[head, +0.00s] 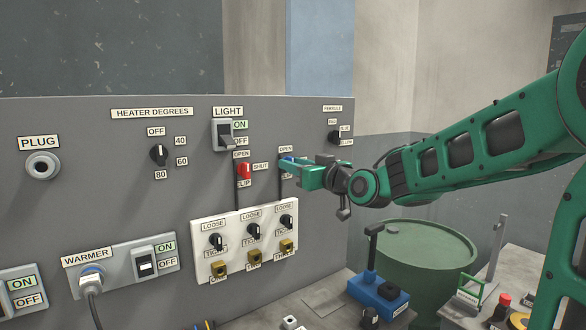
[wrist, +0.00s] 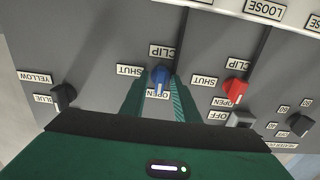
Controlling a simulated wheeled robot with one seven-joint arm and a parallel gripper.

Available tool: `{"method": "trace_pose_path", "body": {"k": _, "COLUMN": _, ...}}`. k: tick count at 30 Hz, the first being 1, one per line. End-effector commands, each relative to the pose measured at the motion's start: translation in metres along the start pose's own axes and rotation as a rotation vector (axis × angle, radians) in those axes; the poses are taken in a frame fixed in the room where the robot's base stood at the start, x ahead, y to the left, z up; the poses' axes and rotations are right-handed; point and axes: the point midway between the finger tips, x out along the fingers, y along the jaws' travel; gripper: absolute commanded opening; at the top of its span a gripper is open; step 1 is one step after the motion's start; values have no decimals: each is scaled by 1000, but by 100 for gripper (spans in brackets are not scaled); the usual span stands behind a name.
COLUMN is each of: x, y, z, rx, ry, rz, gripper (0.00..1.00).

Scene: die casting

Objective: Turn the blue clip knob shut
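The blue clip knob (wrist: 160,76) sits on the grey panel between labels CLIP, SHUT and OPEN. In the wrist view, which is upside down, its white mark points towards the OPEN label (wrist: 152,95), not SHUT (wrist: 129,70). My gripper (wrist: 160,88) has its two green fingers either side of the knob, apart, with slim gaps visible; I cannot tell whether they touch it. In the head view my gripper (head: 296,170) reaches the panel from the right and hides most of the blue knob (head: 288,158).
A red clip knob (head: 244,170) is left of my gripper, with the light switch (head: 225,133) above. A white plate with black knobs (head: 230,222) lies below. The ferrule knob (head: 336,137) is up right. A green drum (head: 415,250) stands below my arm.

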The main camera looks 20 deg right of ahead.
Motion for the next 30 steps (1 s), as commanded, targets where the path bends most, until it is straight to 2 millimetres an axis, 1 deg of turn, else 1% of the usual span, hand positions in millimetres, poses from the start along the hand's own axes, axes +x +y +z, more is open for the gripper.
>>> {"method": "trace_pose_path", "body": {"k": 1, "x": 0, "y": 0, "z": 0, "rx": 0, "ry": 0, "rz": 0, "gripper": 15}}
{"method": "trace_pose_path", "body": {"k": 3, "x": 0, "y": 0, "z": 0, "rx": 0, "ry": 0, "rz": 0, "gripper": 2}}
{"method": "trace_pose_path", "body": {"k": 11, "x": 0, "y": 1, "z": 0, "rx": 14, "ry": 0, "rz": 1, "gripper": 2}}
{"method": "trace_pose_path", "body": {"k": 17, "x": -1, "y": 2, "z": 0, "rx": 87, "ry": 0, "rz": 2, "gripper": 2}}
{"method": "trace_pose_path", "body": {"k": 23, "x": -1, "y": 3, "z": 0, "rx": 234, "ry": 0, "rz": 3, "gripper": 2}}
{"method": "trace_pose_path", "body": {"k": 30, "x": -1, "y": 4, "z": 1, "rx": 460, "ry": 0, "rz": 4, "gripper": 2}}
